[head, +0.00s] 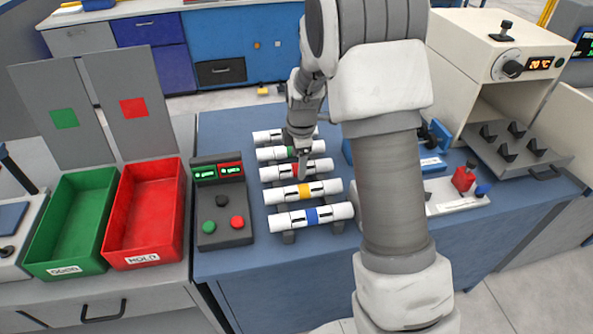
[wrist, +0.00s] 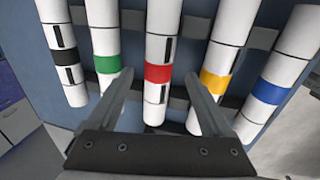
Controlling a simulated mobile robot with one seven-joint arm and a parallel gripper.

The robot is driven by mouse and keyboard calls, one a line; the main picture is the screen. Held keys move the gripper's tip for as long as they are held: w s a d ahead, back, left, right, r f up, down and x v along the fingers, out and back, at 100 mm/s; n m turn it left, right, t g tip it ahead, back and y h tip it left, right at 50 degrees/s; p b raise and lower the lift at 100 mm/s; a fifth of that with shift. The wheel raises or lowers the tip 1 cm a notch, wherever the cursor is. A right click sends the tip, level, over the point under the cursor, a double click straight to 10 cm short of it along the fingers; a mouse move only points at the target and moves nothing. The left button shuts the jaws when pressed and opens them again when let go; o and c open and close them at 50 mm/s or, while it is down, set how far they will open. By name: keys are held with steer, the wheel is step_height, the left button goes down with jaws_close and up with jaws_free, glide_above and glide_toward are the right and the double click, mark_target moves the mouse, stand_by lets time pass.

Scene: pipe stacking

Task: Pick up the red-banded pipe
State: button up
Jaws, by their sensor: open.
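The red-banded pipe (wrist: 158,45) is white and runs up the middle of the wrist view, its red band between my fingers. One finger appears on the green-banded side and the other on the yellow-banded side. I cannot tell how high the fingertips are above the pipe.
Black-banded (wrist: 62,50), green-banded (wrist: 106,40), yellow-banded (wrist: 221,55) and blue-banded pipes (wrist: 275,75) lie close alongside on dark supports. A button box (head: 222,220), green bin (head: 70,225) and red bin (head: 145,215) stand left. An oven-like machine (head: 490,60) stands right.

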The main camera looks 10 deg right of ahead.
mark_target(296, 170)
steer(key=f, duration=0.3)
steer(key=shift+w+f, duration=0.1)
steer(key=shift+w, duration=0.3)
jaws_close()
